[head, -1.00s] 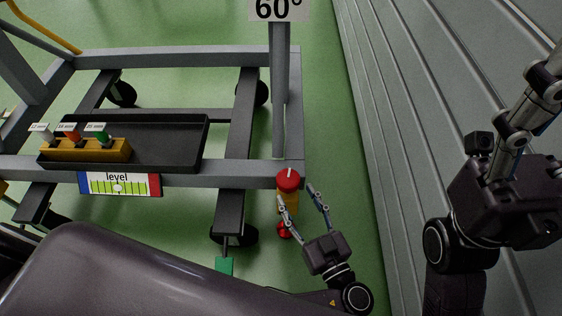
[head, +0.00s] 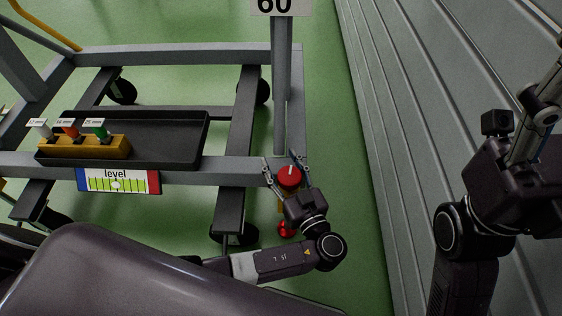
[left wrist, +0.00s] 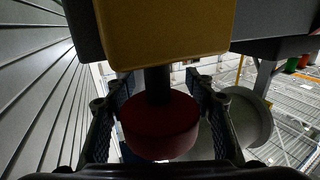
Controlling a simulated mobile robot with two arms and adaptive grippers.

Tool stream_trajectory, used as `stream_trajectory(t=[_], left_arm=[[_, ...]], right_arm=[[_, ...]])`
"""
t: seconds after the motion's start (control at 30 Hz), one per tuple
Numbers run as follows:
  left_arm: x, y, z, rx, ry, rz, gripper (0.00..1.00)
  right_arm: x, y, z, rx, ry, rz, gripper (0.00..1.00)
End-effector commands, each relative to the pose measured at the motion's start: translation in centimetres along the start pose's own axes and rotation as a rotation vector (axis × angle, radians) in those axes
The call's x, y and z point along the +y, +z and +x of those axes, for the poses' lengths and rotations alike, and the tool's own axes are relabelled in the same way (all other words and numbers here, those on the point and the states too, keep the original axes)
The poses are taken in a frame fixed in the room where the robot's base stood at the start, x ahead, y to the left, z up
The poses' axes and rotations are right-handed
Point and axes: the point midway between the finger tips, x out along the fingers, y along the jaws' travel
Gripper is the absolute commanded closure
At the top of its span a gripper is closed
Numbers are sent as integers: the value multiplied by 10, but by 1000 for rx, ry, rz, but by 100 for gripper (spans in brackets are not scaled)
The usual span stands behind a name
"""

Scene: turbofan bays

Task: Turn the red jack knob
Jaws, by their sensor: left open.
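The red jack knob (head: 290,177) is a round cap with a white mark on top, at the frame's front right corner in the head view. Its yellow block is mostly hidden by my gripper there. My left gripper (head: 281,163) is open, its fingers on either side of the knob. In the left wrist view the red knob (left wrist: 160,128) shows between the two fingers, with a dark stem leading to the yellow block (left wrist: 155,35). I cannot tell whether the fingers touch it. My right gripper (head: 540,90) is at the right edge, partly cut off.
A grey wheeled frame (head: 185,52) carries a black tray (head: 170,148) and a yellow rack (head: 85,147) of coloured tools. A level sign (head: 118,181) hangs on its front. A red piece (head: 287,229) sits lower. A ribbed grey wall (head: 420,120) stands at right.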

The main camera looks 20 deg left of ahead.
Motion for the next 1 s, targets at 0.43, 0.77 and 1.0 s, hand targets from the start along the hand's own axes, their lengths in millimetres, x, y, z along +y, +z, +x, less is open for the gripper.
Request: stream_trajectory(t=[0.43,0.77,1.0], left_arm=[[0,0,-1,0,0,0,91],[0,1,-3,-2,5,1,95],[2,2,-4,-3,45,1,96]], right_arm=[[0,2,-3,-9,3,1,39],[0,4,-4,-14,5,2,39],[0,3,-4,-14,5,1,39]])
